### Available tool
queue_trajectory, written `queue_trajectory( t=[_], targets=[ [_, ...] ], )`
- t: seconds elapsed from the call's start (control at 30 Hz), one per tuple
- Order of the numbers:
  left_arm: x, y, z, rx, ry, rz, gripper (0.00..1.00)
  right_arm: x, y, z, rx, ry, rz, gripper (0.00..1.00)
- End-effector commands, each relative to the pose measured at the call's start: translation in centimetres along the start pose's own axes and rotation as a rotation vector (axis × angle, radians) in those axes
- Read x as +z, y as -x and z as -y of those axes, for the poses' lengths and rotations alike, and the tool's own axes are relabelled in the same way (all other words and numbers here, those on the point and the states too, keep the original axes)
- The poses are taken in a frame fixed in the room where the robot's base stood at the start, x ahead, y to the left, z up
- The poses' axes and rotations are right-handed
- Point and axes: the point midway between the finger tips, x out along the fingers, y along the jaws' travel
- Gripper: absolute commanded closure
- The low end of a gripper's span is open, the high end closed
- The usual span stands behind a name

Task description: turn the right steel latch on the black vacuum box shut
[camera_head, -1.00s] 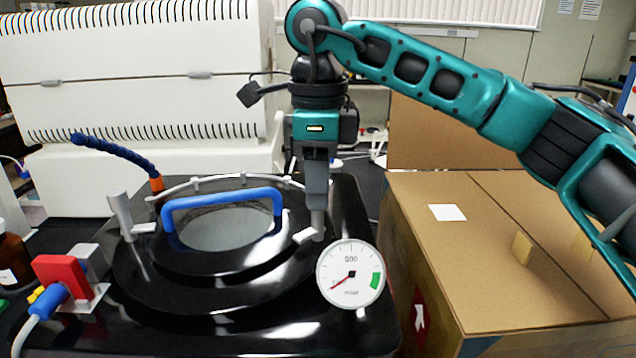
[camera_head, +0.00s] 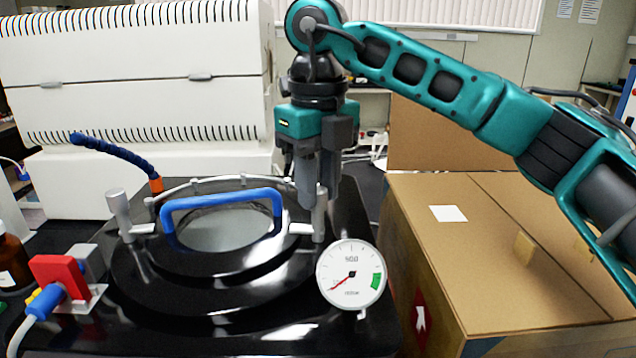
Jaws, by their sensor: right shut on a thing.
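The black vacuum box (camera_head: 95,318) stands in front with a round lid and a blue handle (camera_head: 222,194). The right steel latch (camera_head: 319,222) is an upright post at the lid's right edge. Its short flat arm points left, onto the lid's rim. My right gripper (camera_head: 314,198) points down from above, shut on the latch's post, and hides part of it. The left steel latch (camera_head: 120,212) stands at the lid's left edge with its arm pointing right. My left gripper is out of view.
A round dial gauge (camera_head: 351,274) stands just in front of the right latch. A cardboard box (camera_head: 490,265) is on the right. A red and blue valve (camera_head: 58,280) is at the left, with a white machine (camera_head: 135,75) behind.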

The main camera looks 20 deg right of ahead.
Motion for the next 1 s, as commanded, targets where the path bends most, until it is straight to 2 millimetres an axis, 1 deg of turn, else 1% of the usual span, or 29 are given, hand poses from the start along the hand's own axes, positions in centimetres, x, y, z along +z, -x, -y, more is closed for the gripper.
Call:
queue_trajectory(
  t=[0.27,0.73,0.77,1.0],
  targets=[
    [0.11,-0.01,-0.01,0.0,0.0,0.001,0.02,0.0,0.13,0.05,-0.001,-0.078,0.001,1.0],
    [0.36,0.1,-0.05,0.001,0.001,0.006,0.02,0.02,0.15,0.05,0.0,-0.09,0.003,1.0],
    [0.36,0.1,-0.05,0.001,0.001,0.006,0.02,0.02,0.15,0.05,0.0,-0.09,0.003,0.7],
    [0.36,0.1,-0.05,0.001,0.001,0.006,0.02,0.01,0.08,0.03,0.0,-0.088,0.002,0.47]
  ],
)
